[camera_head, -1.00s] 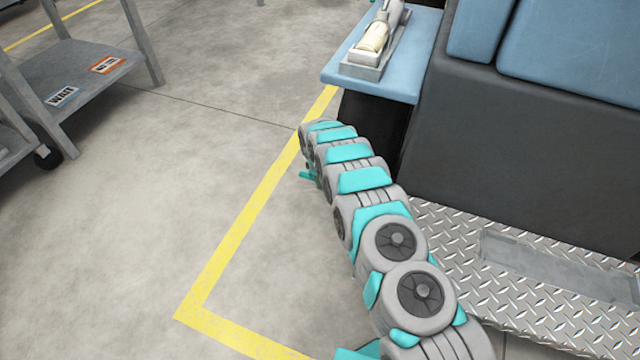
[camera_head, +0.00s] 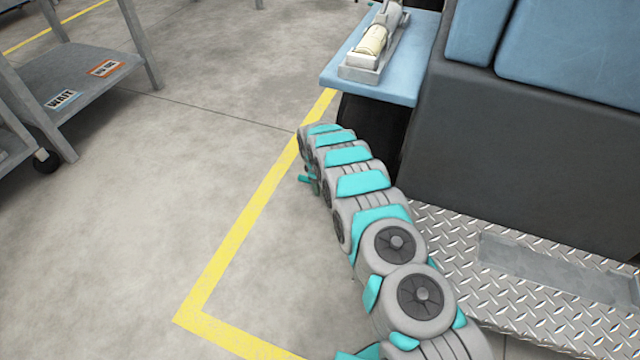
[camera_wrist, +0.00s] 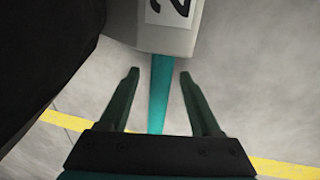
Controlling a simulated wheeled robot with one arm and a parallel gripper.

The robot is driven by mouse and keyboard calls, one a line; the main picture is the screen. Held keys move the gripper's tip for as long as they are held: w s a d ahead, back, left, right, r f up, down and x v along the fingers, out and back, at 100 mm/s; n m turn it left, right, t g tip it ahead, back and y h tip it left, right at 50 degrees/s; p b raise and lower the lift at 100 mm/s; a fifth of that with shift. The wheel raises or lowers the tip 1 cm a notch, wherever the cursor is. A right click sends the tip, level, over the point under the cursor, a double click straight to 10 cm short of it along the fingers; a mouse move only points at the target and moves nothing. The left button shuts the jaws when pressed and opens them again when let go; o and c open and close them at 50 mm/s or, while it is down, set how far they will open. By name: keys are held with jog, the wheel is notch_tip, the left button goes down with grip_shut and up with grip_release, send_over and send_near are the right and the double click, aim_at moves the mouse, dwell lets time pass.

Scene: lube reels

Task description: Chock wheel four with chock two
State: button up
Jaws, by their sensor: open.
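In the wrist view a pale block marked "2" (camera_wrist: 170,25), which looks like chock two, is at the top. A teal bar (camera_wrist: 158,95) runs from it down between my fingers. My gripper (camera_wrist: 160,77) is open, with one dark green finger on each side of the bar and a gap to both. In the head view my arm's far end hides most of the gripper. A small teal piece (camera_head: 307,179) shows beside it; I cannot tell which part it is. I cannot make out wheel four in either view.
A blue ledge (camera_head: 340,80) holding a grey tray juts out above my arm's far end. A dark machine body (camera_head: 520,180) and a diamond-plate step (camera_head: 450,250) are at right. A grey cart (camera_head: 85,75) stands at upper left. The floor left of the yellow line (camera_head: 240,230) is clear.

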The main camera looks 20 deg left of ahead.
jog(key=r, duration=0.4)
jog(key=s+r+p, duration=0.1)
jog(key=r, duration=0.2)
jog(key=shift+r, duration=0.1)
jog(key=shift+s+r, duration=0.2)
jog(key=shift+r, duration=0.05)
jog(key=shift+s, duration=0.1)
